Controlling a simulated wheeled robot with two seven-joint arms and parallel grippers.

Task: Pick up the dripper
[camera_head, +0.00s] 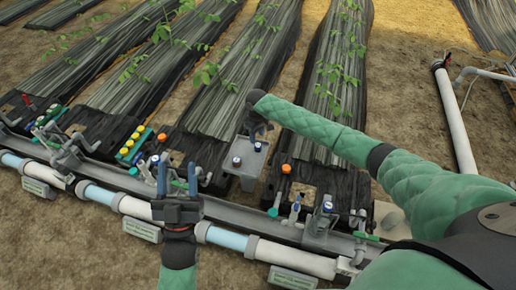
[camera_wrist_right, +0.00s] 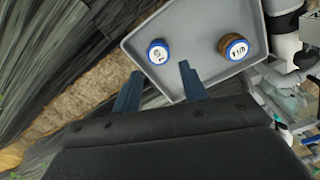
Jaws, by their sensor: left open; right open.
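Two small round dripper-like pieces lie apart on a grey tray (camera_wrist_right: 190,20). One has a blue rim and white marked face (camera_wrist_right: 158,52); the other is brown-sided with a blue-and-white top (camera_wrist_right: 232,47). I cannot tell which one the task means. In the head view they are small on the tray (camera_head: 246,178). My right gripper (camera_wrist_right: 160,78) is open and empty, its fingertips by the tray's near edge, below the blue-rimmed piece in the wrist view. In the head view it is over the tray's back part (camera_head: 257,132). My left gripper (camera_head: 177,178) is open and empty, fingers pointing up.
A grey pipe with white and blue sections (camera_head: 225,239) runs across the front. Green racks with yellow caps (camera_head: 134,143) stand left of the tray. Orange caps (camera_head: 286,169) and valves (camera_head: 327,215) stand to its right. Plant rows under dark film lie behind.

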